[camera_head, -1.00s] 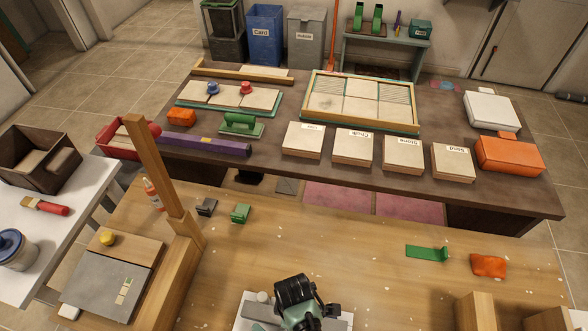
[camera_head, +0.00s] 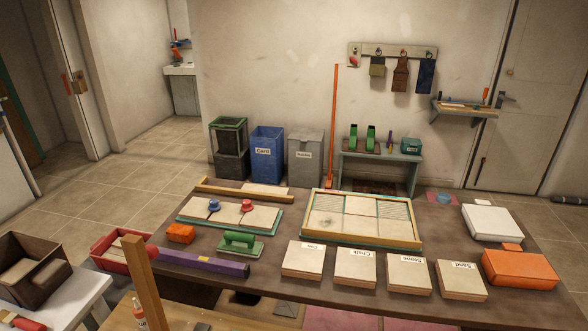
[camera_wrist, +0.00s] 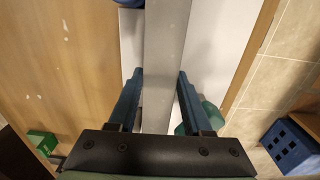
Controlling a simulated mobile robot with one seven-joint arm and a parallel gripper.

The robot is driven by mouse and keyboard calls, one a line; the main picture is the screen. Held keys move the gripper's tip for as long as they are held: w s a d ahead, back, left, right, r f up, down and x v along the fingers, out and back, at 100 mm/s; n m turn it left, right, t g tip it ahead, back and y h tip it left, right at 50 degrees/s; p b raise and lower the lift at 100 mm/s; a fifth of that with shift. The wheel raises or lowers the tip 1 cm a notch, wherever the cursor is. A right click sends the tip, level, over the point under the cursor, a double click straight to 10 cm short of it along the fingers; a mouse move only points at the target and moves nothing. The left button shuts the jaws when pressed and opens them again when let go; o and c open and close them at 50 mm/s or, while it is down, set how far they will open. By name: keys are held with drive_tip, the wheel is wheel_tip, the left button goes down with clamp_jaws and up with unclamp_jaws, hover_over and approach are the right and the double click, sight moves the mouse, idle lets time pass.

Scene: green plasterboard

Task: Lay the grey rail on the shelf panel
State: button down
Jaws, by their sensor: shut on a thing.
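The grey rail (camera_wrist: 166,45) runs lengthwise up the middle of the wrist view, between the two blue fingers of my gripper (camera_wrist: 158,80). My gripper is shut on it. A white flat surface (camera_wrist: 218,55) shows on both sides of the rail, below it. I cannot tell whether this surface is the shelf panel, or whether the rail touches it. The far end of the rail runs out of the picture. In the head view neither my gripper nor the rail shows.
A wooden bench top (camera_wrist: 60,70) lies left of the white surface; a green block (camera_wrist: 42,142) sits on it. A green object (camera_wrist: 208,115) is partly hidden by the right finger. Tiled floor and a blue crate (camera_wrist: 290,146) lie right. A wooden post (camera_head: 141,280) stands at the head view's bottom left.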

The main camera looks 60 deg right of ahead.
drive_tip(key=shift+f+b, duration=0.35)
drive_tip(key=shift+f, duration=0.2)
drive_tip(key=shift+c, duration=1.3)
unclamp_jaws()
wheel_tip(320, 180, up, 13)
